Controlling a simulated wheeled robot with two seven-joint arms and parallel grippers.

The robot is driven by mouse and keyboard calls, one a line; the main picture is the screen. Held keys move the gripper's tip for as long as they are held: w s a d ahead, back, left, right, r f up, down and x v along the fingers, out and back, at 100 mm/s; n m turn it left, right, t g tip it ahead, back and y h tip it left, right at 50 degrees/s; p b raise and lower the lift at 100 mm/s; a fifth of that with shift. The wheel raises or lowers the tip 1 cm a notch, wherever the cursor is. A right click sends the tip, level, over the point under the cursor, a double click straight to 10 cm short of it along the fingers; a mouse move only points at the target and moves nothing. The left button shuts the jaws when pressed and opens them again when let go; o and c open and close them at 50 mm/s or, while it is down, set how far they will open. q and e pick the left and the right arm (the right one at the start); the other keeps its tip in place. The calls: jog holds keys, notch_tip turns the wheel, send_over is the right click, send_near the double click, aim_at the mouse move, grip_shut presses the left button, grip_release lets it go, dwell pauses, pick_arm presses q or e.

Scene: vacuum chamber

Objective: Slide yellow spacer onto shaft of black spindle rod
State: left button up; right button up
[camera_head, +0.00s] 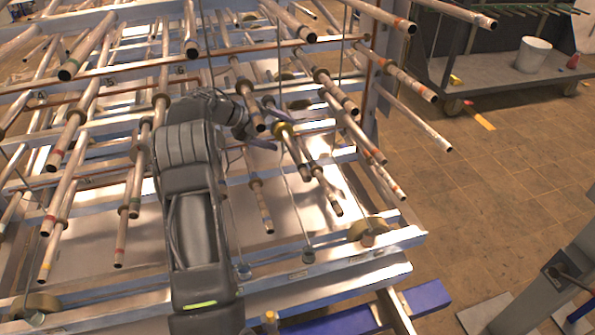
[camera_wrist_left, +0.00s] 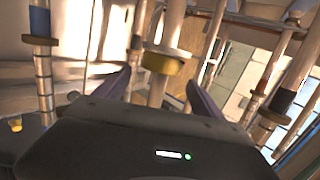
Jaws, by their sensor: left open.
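The yellow spacer (camera_head: 283,130) is a ring around a rod in the middle of the rack. In the left wrist view the spacer (camera_wrist_left: 162,64) encircles a tan rod (camera_wrist_left: 157,92) standing between my fingers. My left gripper (camera_head: 274,126) is open, one finger on each side of this rod, close to the spacer; it also shows in the left wrist view (camera_wrist_left: 158,82). Contact with the spacer or rod cannot be told. I cannot tell which rod is the black spindle rod. My right gripper is not in view.
Several tan rods with coloured bands, such as one at the right (camera_head: 410,82), stick out around my left arm. A silver rack rail (camera_head: 330,255) runs below. A cart (camera_head: 480,72) with a white bucket (camera_head: 533,54) stands at upper right. The tiled floor at right has free room.

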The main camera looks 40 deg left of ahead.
pick_arm(q)
jog(key=s+d+r, duration=0.1)
jog(key=s+d, duration=0.5)
jog(key=d, duration=0.3)
jog(key=s+d+r, duration=0.1)
jog(key=s+d, duration=0.5)
jog(key=d, duration=0.3)
jog(key=shift+s+d, duration=0.15)
jog(key=shift+s, duration=0.2)
jog(key=w+d+f+n+h+b, duration=0.1)
jog(key=w+d+f+n+b, duration=0.25)
jog(key=d+f+n, duration=1.2)
jog(key=s+d+f+n+g+y, duration=0.1)
jog(key=s+d+f+n+g, duration=0.15)
jog(key=s+d+f, duration=0.45)
jog(key=s+d+f+n+g, duration=0.25)
jog(key=s+d+f, duration=0.2)
jog(key=f, duration=0.45)
jog(key=s+d+f+n+g, duration=0.2)
jog(key=s+f, duration=0.1)
jog(key=s, duration=0.3)
jog(key=s+d+f+n+g+b, duration=0.1)
jog(key=s+d+f+n, duration=0.1)
jog(key=s, duration=0.4)
jog(key=shift+s+d+f+n+g+y, duration=0.15)
jog(key=shift+f+n+g+y, duration=0.25)
jog(key=shift+n, duration=0.05)
